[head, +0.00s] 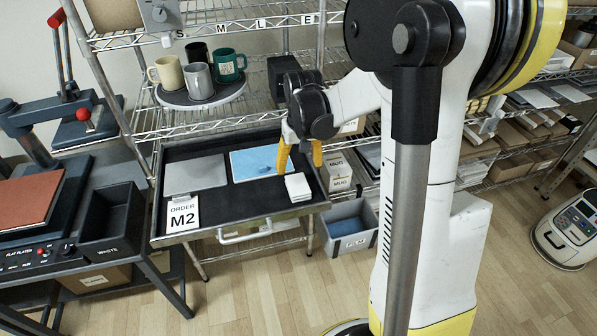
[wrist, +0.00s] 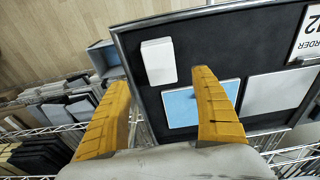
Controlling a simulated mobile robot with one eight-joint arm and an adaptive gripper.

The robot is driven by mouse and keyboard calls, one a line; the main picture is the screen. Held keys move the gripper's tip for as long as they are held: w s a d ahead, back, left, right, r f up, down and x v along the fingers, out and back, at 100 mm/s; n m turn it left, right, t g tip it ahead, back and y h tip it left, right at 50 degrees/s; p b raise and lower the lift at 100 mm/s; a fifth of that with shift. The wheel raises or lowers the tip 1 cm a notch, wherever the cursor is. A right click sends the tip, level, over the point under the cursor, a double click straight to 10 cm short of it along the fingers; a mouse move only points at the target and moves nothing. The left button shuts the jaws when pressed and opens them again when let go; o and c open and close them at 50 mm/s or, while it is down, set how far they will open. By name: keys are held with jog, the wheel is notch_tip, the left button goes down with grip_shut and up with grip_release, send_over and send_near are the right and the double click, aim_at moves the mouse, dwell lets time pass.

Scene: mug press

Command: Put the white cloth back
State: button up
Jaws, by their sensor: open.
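The folded white cloth (head: 298,186) lies on the dark tray (head: 225,212) near its right edge. It also shows in the wrist view (wrist: 158,61), flat on the tray, beyond my fingertips. My gripper (head: 301,158) is open and empty above the right part of the tray. In the wrist view its yellow fingers (wrist: 163,90) are spread apart, with the cloth and part of the blue sheet seen between and beyond them. The gripper appears apart from the cloth.
A blue sheet (head: 262,162), a grey sheet (head: 195,173) and an order card (head: 183,215) share the tray. A grey bin (head: 350,224) stands below right. Several mugs (head: 198,80) stand on a round tray behind. A waste box (head: 110,222) and press are left.

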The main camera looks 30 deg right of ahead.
jog(key=s+a+r+n+t, duration=0.2)
jog(key=s+a+r+t, duration=0.1)
jog(key=s+a+r, duration=0.7)
jog(key=s+a+r+n+t, duration=0.1)
jog(key=s+a+r+t, duration=0.1)
jog(key=s+a, duration=0.3)
jog(key=shift+s+r+t, duration=0.3)
jog(key=shift+s+t, duration=0.1)
jog(key=shift+s, duration=0.4)
jog(key=shift+a, duration=0.1)
jog(key=shift+c, duration=0.2)
